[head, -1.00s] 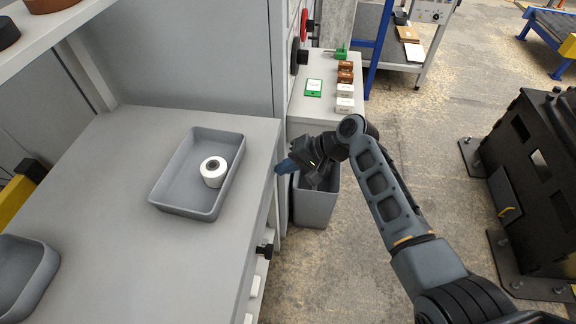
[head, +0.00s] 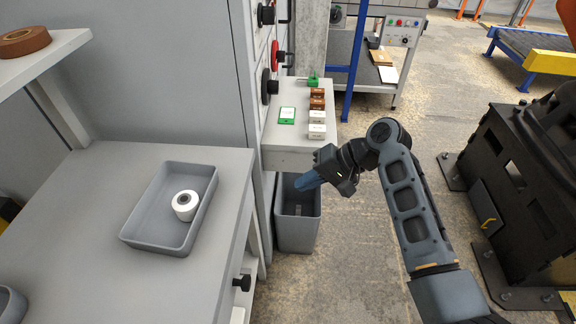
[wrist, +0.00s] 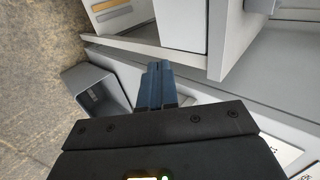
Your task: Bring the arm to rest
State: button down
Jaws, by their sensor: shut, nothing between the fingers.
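My gripper (head: 310,181) is at the end of my arm in the middle of the head view, above the grey bin and right of the workbench. Its blue fingers are together with nothing between them. In the wrist view the closed fingers (wrist: 160,84) point toward the grey bench side and are clear of it as far as I can tell. The arm is bent, with its forearm running to the lower right.
A grey workbench (head: 90,215) at left carries a grey tray (head: 150,238) with a white roll (head: 185,205). A grey bin (head: 298,232) stands below my gripper. A small shelf (head: 290,155) holds several small blocks. A black machine (head: 530,180) stands right; open floor lies between.

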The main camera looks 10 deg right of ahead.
jog(key=s+f+m+t+h, duration=0.1)
jog(key=s+f+t+h, duration=0.15)
jog(key=s+f, duration=0.75)
jog(key=s+d+t+h, duration=0.2)
jog(key=s+t+h, duration=0.15)
jog(key=s, duration=1.05)
jog(key=s+d+r+n+t+h, duration=0.1)
jog(key=s+d+r+n+t, duration=0.1)
jog(key=s+r, duration=0.8)
jog(key=s+d+r+n+t+h, duration=0.2)
jog(key=s+d+r+t, duration=0.1)
jog(key=s+r, duration=0.7)
notch_tip(320, 180, up, 2)
jog(key=shift+s+r+n+t, duration=0.2)
jog(key=shift+s+n+t, duration=0.1)
jog(key=shift+t, duration=0.1)
